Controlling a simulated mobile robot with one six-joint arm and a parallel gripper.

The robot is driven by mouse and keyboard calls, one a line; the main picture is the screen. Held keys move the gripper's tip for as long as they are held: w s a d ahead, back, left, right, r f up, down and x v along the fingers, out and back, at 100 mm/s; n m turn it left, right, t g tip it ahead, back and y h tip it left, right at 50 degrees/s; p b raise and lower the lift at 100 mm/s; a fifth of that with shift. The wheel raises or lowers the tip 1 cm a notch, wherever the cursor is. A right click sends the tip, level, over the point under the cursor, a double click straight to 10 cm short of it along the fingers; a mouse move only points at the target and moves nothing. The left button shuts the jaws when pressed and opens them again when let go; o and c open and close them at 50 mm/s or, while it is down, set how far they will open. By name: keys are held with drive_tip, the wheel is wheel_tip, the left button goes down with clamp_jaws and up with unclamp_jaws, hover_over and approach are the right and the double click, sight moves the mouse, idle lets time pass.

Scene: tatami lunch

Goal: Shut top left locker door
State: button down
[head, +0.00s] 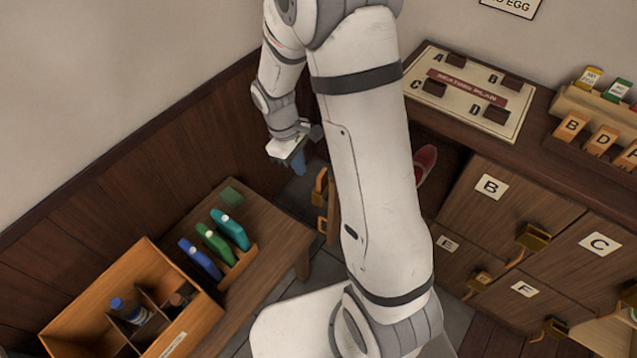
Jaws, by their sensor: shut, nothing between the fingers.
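The locker's top left door (331,207) stands swung open. Only a narrow strip of it and its brass handle (319,186) show left of my arm; the arm hides the rest. A red shoe (426,162) shows right of the arm, in the open top left compartment. My gripper (297,163) is shut and empty, up and left of the open door's handle, with a small gap between them in the picture. The arm's own links hide most of the space between door and compartment.
Locker doors B (491,187), C (599,244), E (447,243) and F (523,289) look shut. A seating plan board (465,107) lies on the locker top. A low bench (264,205) with colored items and a wooden divided box (80,318) stands left.

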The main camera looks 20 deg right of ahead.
sight(322, 198)
drive_tip(key=x, duration=0.3)
drive_tip(key=s+d+p+x, duration=0.1)
drive_tip(key=x, duration=0.3)
drive_tip(key=p+x, duration=0.1)
drive_tip(key=x, duration=0.3)
drive_tip(key=shift+s+d, duration=0.4)
drive_tip(key=shift+d, duration=0.05)
drive_tip(key=shift+s+d, duration=0.35)
drive_tip(key=shift+d+f+n, duration=0.1)
drive_tip(key=shift+n, duration=0.2)
